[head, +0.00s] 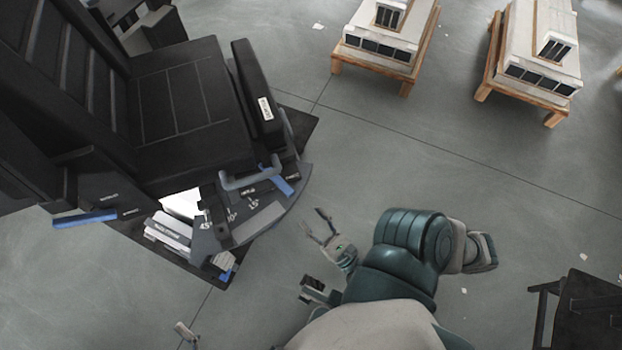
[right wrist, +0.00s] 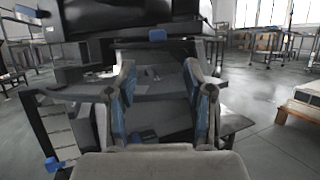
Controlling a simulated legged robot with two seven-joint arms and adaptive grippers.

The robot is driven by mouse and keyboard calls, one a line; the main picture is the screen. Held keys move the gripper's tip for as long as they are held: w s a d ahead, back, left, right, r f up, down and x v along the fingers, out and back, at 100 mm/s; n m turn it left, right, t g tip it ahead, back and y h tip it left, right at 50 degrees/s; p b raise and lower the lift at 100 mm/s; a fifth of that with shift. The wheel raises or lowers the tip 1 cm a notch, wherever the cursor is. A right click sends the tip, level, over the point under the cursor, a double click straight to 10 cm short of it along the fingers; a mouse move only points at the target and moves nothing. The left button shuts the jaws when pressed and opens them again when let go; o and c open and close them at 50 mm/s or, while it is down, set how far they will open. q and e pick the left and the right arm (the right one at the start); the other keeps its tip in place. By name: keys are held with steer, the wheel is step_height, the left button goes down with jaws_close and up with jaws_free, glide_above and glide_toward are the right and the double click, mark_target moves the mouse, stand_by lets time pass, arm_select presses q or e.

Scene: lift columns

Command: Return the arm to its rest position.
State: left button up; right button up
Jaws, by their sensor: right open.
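My right gripper (head: 312,219) is open and empty in the head view, at the end of my green and grey right arm (head: 405,250). It is above the floor, to the right of a large black seat-like machine (head: 185,100), and looks apart from it. In the right wrist view the two fingers of my right gripper (right wrist: 160,72) stand wide apart, with blue on their inner sides. Nothing is between them except the machine behind. A small pale piece (head: 186,332) shows at the bottom edge of the head view; I cannot tell whether it belongs to my left gripper.
The machine's curved grey edge (head: 270,215) and grey handle (head: 250,178) face my right gripper. Two pale model-like blocks on wooden stands (head: 385,40) (head: 530,60) are at the top right. A dark frame (head: 585,310) stands at the lower right. The middle floor is clear.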

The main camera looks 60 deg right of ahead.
stand_by(0.7)
